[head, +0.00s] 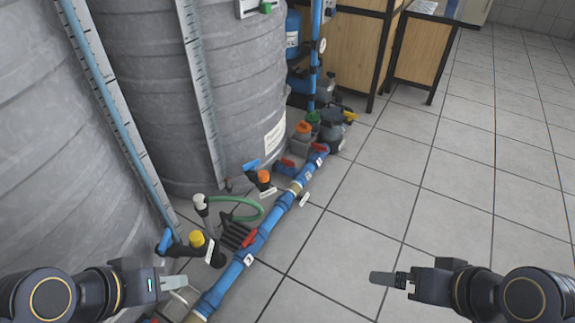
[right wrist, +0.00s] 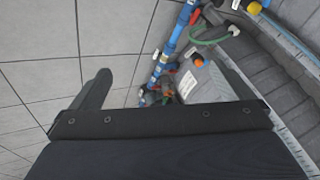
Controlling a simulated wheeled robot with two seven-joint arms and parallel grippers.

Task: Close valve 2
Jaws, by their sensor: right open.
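A blue pipe (head: 270,222) runs along the floor beside the tanks. It carries several red-handled valves: a near one (head: 249,238), a middle one (head: 288,163) and a far one (head: 317,147). White tags hang by them, too small to read, so I cannot tell which is valve 2. Blue-handled valves (head: 165,240) (head: 251,165) sit at the tank bases. My left gripper (head: 176,283) is near the pipe's front end, seen edge-on. My right gripper (head: 388,279) is over bare floor, right of the pipe. In the right wrist view its fingers (right wrist: 151,88) are apart and empty.
Large grey tanks (head: 135,90) fill the left side. A green hose (head: 243,211) and a yellow cap (head: 196,239) lie between the near tank and pipe. Wooden cabinets (head: 356,50) stand at the back. The tiled floor (head: 470,170) on the right is clear.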

